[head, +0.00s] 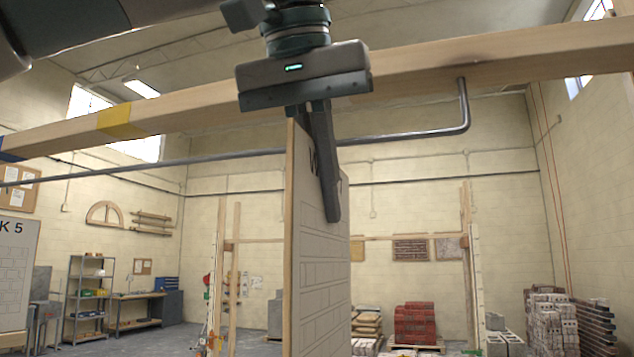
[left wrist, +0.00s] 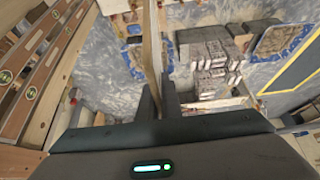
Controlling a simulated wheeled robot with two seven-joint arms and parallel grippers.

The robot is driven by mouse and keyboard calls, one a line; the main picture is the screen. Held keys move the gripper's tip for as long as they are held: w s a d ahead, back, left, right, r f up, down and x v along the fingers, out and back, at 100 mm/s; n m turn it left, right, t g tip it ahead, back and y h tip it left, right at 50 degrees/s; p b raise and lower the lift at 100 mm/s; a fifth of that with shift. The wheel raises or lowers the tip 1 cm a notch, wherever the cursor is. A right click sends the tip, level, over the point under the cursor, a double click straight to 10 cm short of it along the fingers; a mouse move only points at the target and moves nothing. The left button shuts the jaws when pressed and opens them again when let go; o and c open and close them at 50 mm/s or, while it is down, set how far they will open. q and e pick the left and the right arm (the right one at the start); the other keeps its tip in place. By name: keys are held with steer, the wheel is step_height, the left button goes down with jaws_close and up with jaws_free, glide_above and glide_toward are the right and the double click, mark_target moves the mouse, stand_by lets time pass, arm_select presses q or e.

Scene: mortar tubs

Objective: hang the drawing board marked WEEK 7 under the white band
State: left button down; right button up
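A drawing board (head: 318,270) hangs upright from my left gripper (head: 325,200), turned nearly edge-on in the head view. It has a brick pattern and lettering starting with W; the rest of its mark is hidden behind a finger. In the left wrist view the board (left wrist: 153,45) is a thin strip between the two fingers (left wrist: 158,100), which are closed on it. The wooden beam (head: 420,75) crosses above, with a metal rail (head: 400,137) below it. I see a yellow band (head: 118,119) and a blue band (head: 10,157), but no white band. My right gripper is not in view.
Another board ending in K 5 (head: 14,275) hangs at the far left. Shelving (head: 88,295), a workbench (head: 140,310), red bricks (head: 415,322) and block stacks (head: 552,320) stand farther back. The rail's bent end (head: 464,105) rises to the beam right of the held board.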

mark_target(332, 227)
arm_select(q)
steer(key=shift+w+d+f+b, duration=0.3)
steer(key=shift+w+f+b, duration=0.05)
steer(key=shift+w+f, duration=0.5)
steer(key=shift+w+d+f+b, duration=0.25)
steer(key=shift+w+f+b, duration=0.1)
steer(key=shift+w+f, duration=0.45)
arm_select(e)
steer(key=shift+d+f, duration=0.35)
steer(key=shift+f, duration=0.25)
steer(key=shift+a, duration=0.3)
